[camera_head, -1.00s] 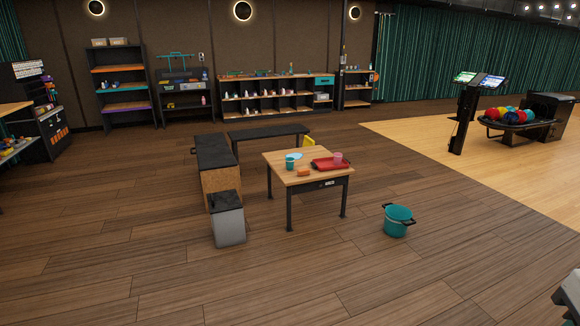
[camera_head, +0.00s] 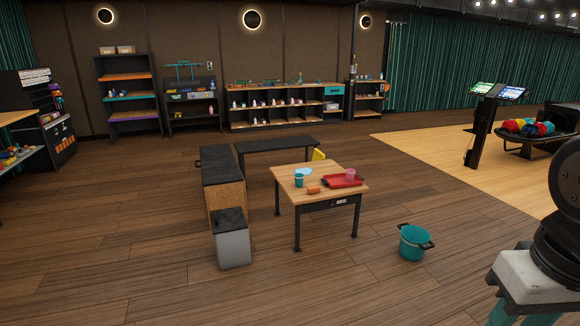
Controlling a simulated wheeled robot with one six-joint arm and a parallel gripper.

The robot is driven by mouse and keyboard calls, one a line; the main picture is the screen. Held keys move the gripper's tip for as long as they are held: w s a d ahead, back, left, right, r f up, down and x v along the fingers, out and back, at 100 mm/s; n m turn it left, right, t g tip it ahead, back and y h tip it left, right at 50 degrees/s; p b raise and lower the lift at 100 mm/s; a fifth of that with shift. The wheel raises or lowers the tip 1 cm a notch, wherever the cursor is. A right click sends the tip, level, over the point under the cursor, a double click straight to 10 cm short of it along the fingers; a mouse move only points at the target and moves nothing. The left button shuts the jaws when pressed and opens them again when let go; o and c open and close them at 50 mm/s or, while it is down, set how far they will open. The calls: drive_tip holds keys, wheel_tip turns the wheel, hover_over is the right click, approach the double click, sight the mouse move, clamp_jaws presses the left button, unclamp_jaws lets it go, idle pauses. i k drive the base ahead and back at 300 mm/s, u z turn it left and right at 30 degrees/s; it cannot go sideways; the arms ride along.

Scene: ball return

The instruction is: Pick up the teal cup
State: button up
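The teal cup (camera_head: 299,181) stands upright near the left side of a small wooden table (camera_head: 285,174). A light blue plate or disc (camera_head: 304,172) lies just behind it. An orange block-like item (camera_head: 313,190) lies in front and to the right of it. A red tray (camera_head: 328,181) lies on the right of the table with a pink cup (camera_head: 350,175) at its back edge. Part of my arm shows at the right edge of the picture, well apart from the table. My gripper's fingers are not clearly in view.
A teal bucket (camera_head: 413,245) stands on the floor right of the table. A grey bin with a black lid (camera_head: 232,243) and black-topped benches (camera_head: 277,143) stand left and behind. The floor in front is clear.

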sight(299, 181)
drive_tip(key=u, duration=0.45)
drive_tip(key=i, duration=2)
drive_tip(key=z, duration=0.25)
drive_tip(key=i, duration=1.95)
drive_tip(key=z, duration=0.6)
